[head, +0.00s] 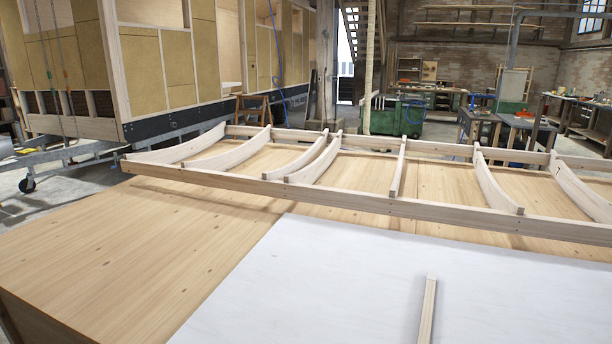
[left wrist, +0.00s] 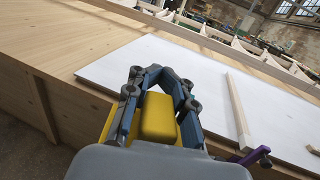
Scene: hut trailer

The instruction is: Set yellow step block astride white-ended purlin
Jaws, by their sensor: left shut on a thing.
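My left gripper (left wrist: 158,84) is shut on the yellow step block (left wrist: 158,119) in the left wrist view. The block is between its two blue-grey fingers, with more yellow showing at lower left beside a finger. A pale wooden strip (left wrist: 239,108) lies on the white sheet to the right of the block, apart from it. Its near end looks whitish; I cannot be sure it is the white-ended purlin. A similar strip (head: 428,312) shows at the bottom of the head view, cut off by the edge. Neither gripper shows in the head view.
The white sheet (head: 340,275) lies on a wide wooden bench (head: 130,250). Behind it is a long timber frame (head: 340,196) with several curved ribs. A purple clamp-like part (left wrist: 250,157) is at lower right in the left wrist view. Most of the sheet is bare.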

